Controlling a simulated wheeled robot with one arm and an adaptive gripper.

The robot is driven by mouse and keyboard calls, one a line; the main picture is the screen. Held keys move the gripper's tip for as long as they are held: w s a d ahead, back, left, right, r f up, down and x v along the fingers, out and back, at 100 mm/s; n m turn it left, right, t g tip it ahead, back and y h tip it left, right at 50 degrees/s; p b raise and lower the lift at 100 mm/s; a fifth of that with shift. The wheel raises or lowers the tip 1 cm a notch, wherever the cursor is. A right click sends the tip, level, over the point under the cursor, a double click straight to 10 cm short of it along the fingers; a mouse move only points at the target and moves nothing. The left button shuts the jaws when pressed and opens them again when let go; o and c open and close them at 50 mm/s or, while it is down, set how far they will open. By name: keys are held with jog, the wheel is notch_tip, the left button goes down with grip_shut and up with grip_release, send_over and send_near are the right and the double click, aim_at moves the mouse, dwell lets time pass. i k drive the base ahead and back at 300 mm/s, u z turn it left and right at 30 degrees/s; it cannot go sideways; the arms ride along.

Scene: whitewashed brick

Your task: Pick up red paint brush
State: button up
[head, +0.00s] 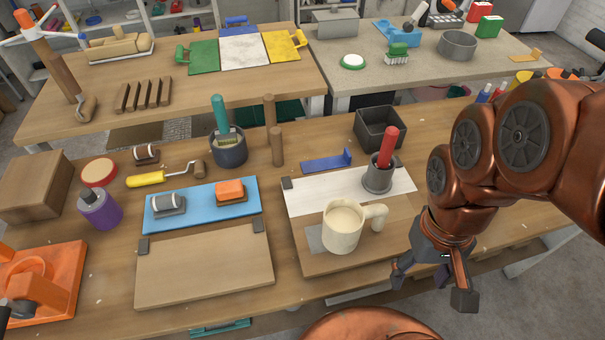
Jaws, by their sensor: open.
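A red handle (389,142), seemingly the red paint brush, stands upright in a small grey cup (379,178). Its lower end is hidden inside the cup. The cup stands on a white sheet (305,197) on a wooden board, behind a cream mug (341,228). My gripper (430,287) is open and empty, with its fingers pointing down at the right front of the workbench. It is to the right of the mug and nearer to me than the cup, apart from both.
A teal-handled brush (220,117) stands in a dark blue cup (229,149) to the left. A dark square box (380,127) is behind the grey cup. A blue tool (327,161) lies left of it.

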aim_at(391, 134)
jog(key=u, duration=2.75)
jog(key=k, duration=0.45)
jog(key=z, duration=1.05)
